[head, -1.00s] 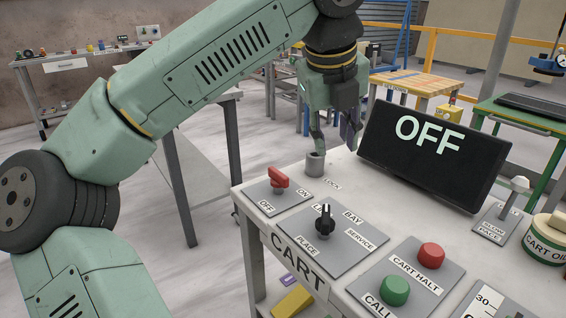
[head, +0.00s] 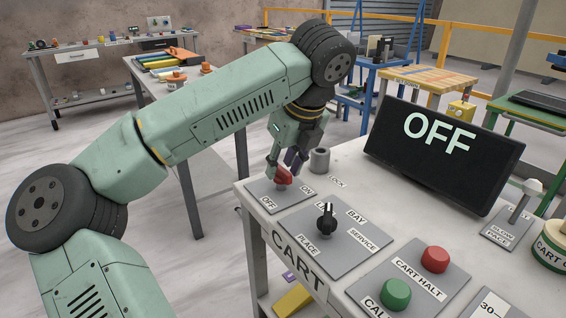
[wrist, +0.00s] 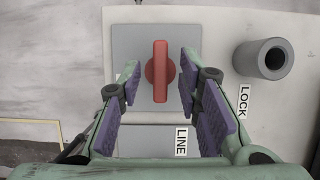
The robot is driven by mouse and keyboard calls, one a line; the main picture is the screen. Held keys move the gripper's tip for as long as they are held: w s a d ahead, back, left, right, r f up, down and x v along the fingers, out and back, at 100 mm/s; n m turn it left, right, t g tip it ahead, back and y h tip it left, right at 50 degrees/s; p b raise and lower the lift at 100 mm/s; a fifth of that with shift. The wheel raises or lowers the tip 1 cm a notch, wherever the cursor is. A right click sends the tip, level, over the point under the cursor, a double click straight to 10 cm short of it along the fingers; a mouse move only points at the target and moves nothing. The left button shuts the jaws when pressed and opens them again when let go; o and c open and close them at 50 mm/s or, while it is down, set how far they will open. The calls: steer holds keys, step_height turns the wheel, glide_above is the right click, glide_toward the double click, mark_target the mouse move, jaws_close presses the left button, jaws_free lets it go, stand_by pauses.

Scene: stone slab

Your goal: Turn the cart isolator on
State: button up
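The cart isolator is a red rotary handle (head: 283,177) on a grey plate (head: 260,190) with OFF and ON labels, at the left corner of the cart panel. In the wrist view the red handle (wrist: 160,71) stands upright in the picture. My gripper (head: 287,165) is over the handle, pointing down. In the wrist view its purple-padded fingers (wrist: 158,85) are spread on either side of the handle, with a gap on both sides. The black screen (head: 442,150) reads OFF.
A grey cylinder (head: 319,160) labelled LOCK stands just right of my gripper. A black selector knob (head: 326,218) marked PLACE and SERVICE is in front. A red button (head: 435,259) and a green button (head: 396,293) sit further right.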

steer(key=shift+w+f, duration=0.1)
steer(key=shift+f, duration=0.15)
steer(key=shift+c, duration=0.6)
jaws_close()
